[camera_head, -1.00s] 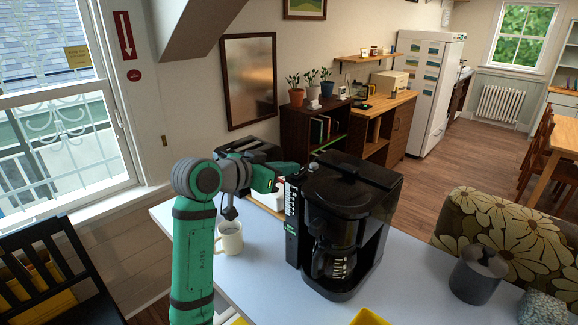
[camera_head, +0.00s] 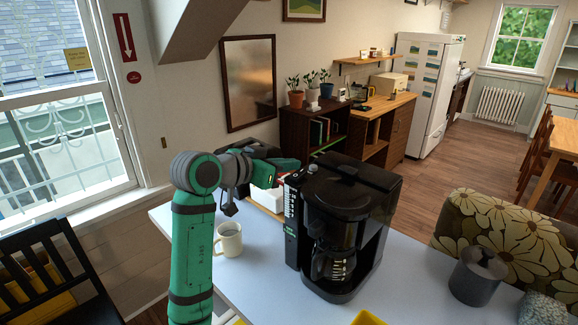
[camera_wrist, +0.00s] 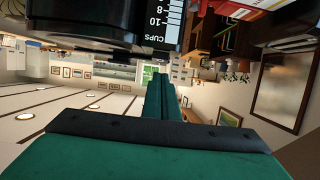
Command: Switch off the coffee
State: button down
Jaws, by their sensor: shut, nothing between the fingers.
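The black coffee maker (camera_head: 375,215) stands upright on the pale blue table. Its glass carafe (camera_head: 333,262) sits inside. A white cup scale and small green-lit marks (camera_head: 291,230) show on its left edge. My gripper (camera_head: 292,164) is shut and empty, level with the machine's upper left side; I cannot tell if it touches. In the wrist view, the shut green fingers (camera_wrist: 160,95) point away below the dark coffee maker (camera_wrist: 85,22) and its "CUPS" scale (camera_wrist: 170,22). The switch itself cannot be clearly made out.
A cream mug (camera_head: 229,240) stands on the table (camera_head: 250,278) under my arm. A dark grey lidded pot (camera_head: 478,276) stands at the right, beside a flowered armchair (camera_head: 500,225). Behind are a dark shelf (camera_head: 313,128) with plants and a black chair (camera_head: 55,275) at left.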

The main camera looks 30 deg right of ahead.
jog(key=r+v, duration=0.1)
jog(key=v, duration=1)
jog(key=shift+s, duration=0.2)
jog(key=shift+a, duration=0.1)
